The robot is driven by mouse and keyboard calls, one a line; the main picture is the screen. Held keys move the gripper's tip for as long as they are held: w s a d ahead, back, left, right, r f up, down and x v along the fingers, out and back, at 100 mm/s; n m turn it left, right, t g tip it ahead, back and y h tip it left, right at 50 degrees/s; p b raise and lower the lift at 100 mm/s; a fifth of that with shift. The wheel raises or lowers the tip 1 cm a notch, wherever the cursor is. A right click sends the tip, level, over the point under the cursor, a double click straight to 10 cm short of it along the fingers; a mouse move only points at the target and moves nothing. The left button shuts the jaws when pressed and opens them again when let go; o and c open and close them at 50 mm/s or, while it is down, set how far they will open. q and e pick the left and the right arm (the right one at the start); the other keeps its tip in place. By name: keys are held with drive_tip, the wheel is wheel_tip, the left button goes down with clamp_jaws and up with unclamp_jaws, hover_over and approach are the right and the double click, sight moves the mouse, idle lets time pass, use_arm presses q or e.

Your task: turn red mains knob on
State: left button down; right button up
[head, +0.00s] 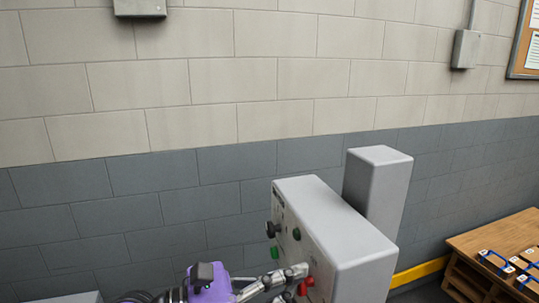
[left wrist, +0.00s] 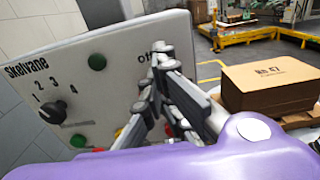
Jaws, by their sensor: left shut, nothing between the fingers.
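The red mains knob (head: 304,286) shows as a small red part low on the front of the grey control box (head: 350,232). A bit of red also shows in the left wrist view (left wrist: 168,129), mostly hidden behind my fingers. My left gripper (head: 299,271) is shut and empty, its fingertips at the panel just above the red part. I cannot tell whether they touch it. The knob's position cannot be read. My right gripper is not in view.
The panel also has a black selector knob (left wrist: 53,112) marked with numbers and green buttons (left wrist: 97,62). A grey post (head: 378,185) stands behind the box. A wooden pallet (head: 500,250) is at the right; brown cartons (left wrist: 268,84) show right of my fingers.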

use_arm(q)
drive_tip(key=shift+f, duration=0.15)
drive_tip(key=shift+s+r+p, duration=0.1)
drive_tip(key=shift+r+p, duration=0.2)
drive_tip(key=shift+r, duration=0.05)
drive_tip(key=shift+a, duration=0.1)
drive_tip(key=b+v, duration=0.1)
drive_tip(key=v, duration=0.4)
drive_tip(key=shift+s+a, duration=0.25)
drive_tip(key=shift+a, duration=0.1)
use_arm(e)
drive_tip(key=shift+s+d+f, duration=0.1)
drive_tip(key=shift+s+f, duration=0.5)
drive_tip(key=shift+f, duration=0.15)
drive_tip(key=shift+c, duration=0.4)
